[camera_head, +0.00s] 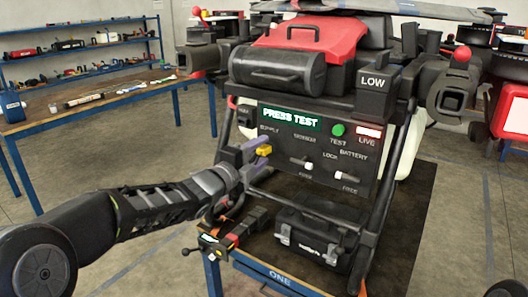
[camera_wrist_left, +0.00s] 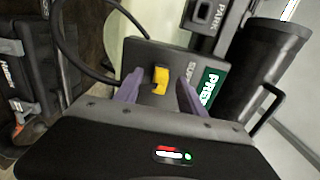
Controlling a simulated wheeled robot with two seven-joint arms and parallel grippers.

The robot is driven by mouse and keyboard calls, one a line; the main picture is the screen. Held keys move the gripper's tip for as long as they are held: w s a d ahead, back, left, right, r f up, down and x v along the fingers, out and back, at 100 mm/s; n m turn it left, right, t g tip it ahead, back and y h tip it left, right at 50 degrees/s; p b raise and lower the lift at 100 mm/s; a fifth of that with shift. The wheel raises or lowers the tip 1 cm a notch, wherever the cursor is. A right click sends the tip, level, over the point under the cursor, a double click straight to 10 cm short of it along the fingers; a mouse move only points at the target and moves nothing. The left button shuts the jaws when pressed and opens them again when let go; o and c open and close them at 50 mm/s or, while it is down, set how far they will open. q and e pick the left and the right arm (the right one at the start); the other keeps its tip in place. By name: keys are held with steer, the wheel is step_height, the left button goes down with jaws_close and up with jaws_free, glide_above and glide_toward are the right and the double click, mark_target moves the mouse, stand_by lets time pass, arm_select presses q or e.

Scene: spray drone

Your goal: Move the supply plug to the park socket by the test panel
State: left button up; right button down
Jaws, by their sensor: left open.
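The yellow supply plug (camera_head: 264,150) sits in the supply socket at the left of the dark test panel (camera_head: 331,165). It also shows in the left wrist view (camera_wrist_left: 160,78). My left gripper (camera_head: 257,152) is open in front of the panel. Its purple fingers (camera_wrist_left: 159,92) stand on either side of the plug, with visible gaps in the wrist view. The park socket (camera_head: 245,112) is a small dark block at the panel's upper left. Its PARK label (camera_wrist_left: 215,12) shows at the top of the wrist view. My right gripper is not in view.
The panel carries a green button (camera_head: 338,130) and two white switches. A black case (camera_head: 318,238) lies below it on the blue-framed table (camera_head: 275,281). A black cable (camera_wrist_left: 75,55) runs beside the panel. Slanted frame legs flank the panel.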

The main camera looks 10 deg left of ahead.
arm_select(q)
steer(key=shift+c, duration=0.6)
jaws_close()
stand_by(0.9)
steer(key=shift+b+v, duration=0.5)
steer(key=shift+v, duration=0.9)
steer(key=shift+b+v, duration=0.3)
steer(key=shift+v, duration=1.35)
